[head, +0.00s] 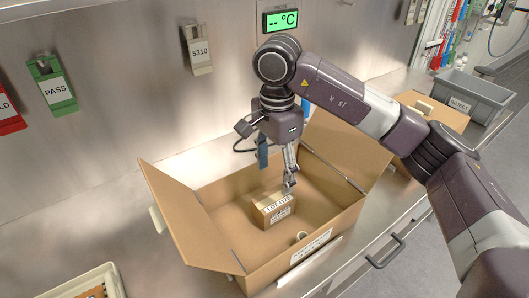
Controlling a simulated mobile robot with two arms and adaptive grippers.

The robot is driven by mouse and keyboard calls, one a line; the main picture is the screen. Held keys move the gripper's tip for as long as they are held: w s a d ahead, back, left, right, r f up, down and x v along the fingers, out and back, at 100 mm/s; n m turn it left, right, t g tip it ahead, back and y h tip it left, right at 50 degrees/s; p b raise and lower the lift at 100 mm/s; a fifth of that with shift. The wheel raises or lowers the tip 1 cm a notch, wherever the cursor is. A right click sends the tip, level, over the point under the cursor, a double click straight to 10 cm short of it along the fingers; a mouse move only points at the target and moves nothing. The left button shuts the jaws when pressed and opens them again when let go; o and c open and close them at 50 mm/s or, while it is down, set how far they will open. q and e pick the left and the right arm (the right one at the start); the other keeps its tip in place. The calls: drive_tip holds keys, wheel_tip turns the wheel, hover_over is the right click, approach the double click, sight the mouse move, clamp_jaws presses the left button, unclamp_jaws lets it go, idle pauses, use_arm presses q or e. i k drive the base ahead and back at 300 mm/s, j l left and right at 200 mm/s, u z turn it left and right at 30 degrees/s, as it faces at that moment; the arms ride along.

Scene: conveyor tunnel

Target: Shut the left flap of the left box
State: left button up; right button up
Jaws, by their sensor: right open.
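The left box (329,257) is an open brown cardboard box on the steel bench, with a white label on its front. Its left flap (184,212) stands raised and leans outward to the left. Its right flap (343,150) is also raised, partly behind my right arm. My left gripper is out of view.
A second cardboard box (447,113) stands at the right behind my right arm, with a grey bin (475,97) beyond it. A pale tray (88,284) is at the lower left. The steel wall (120,100) carries tag holders. Bare bench lies left of the box.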

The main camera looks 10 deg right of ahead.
sight(177, 209)
drive_tip(key=k, duration=1.5)
